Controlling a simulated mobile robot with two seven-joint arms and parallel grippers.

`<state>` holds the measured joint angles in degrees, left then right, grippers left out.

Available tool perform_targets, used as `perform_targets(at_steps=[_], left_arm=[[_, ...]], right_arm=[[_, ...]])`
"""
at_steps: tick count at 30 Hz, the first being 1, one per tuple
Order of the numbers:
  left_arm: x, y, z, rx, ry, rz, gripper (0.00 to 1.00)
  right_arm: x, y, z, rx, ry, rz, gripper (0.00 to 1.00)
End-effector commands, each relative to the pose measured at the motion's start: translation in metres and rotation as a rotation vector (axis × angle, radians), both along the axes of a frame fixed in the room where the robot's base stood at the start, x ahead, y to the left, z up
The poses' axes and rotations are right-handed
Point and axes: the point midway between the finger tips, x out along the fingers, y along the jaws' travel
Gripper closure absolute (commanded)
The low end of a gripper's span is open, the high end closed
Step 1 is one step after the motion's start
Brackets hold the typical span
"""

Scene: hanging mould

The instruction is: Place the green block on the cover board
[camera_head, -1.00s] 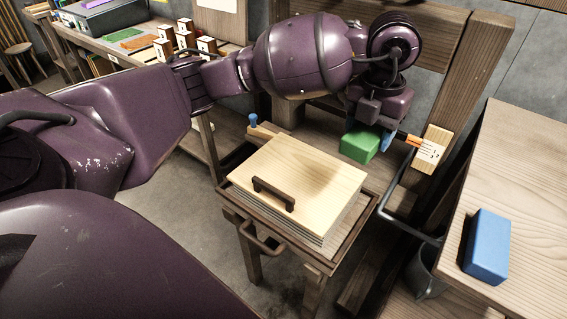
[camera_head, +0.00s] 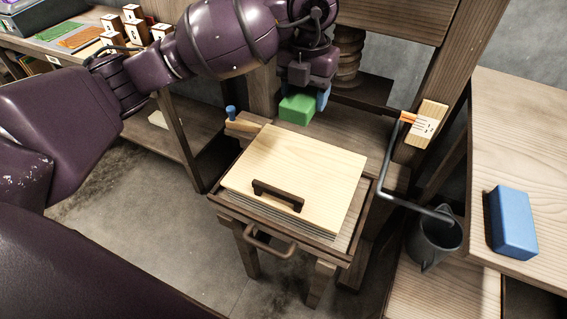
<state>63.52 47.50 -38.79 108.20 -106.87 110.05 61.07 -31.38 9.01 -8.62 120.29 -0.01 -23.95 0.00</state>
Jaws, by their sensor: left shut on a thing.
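The green block (camera_head: 297,108) is held in my left gripper (camera_head: 309,95), which is shut on it. A blue fingertip shows at the block's right side. The block hangs just beyond the far edge of the cover board (camera_head: 300,165), and I cannot tell its exact height above it. The cover board is a pale wooden plate with a dark handle (camera_head: 277,195) near its front edge. It lies on a stack in a dark wooden tray frame (camera_head: 362,225). My right gripper is not in view.
A blue block (camera_head: 511,222) lies on the wooden table at right. A dark jug (camera_head: 433,240) stands beside that table. A bent dark bar (camera_head: 415,208) runs right of the tray. A blue-topped peg (camera_head: 231,113) stands at the board's far left. Numbered blocks (camera_head: 133,30) stand on the back-left bench.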

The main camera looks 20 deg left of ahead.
Motion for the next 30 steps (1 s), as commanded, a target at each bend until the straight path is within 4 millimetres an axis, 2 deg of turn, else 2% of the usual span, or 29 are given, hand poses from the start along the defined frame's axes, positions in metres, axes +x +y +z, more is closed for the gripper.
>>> perform_targets(at_steps=[4, 7, 15, 21, 25, 30], left_arm=[[0.001, 0.002, -0.002, 0.000, 0.000, 0.000, 0.68], [0.001, 0.004, -0.013, 0.000, 0.004, -0.007, 0.68], [0.000, 0.004, -0.073, -0.001, 0.009, -0.009, 0.68], [0.000, 0.004, -0.115, -0.001, 0.009, -0.010, 0.68], [0.001, 0.004, -0.135, 0.000, 0.006, -0.009, 0.68], [0.001, 0.004, -0.144, -0.001, 0.001, -0.009, 0.68]], right_arm=[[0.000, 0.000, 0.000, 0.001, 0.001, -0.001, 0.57], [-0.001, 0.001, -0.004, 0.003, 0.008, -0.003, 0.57], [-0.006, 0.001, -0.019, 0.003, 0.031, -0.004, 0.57], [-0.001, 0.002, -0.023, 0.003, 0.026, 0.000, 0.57], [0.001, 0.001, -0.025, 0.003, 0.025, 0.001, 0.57], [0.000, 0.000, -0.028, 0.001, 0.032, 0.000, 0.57]])
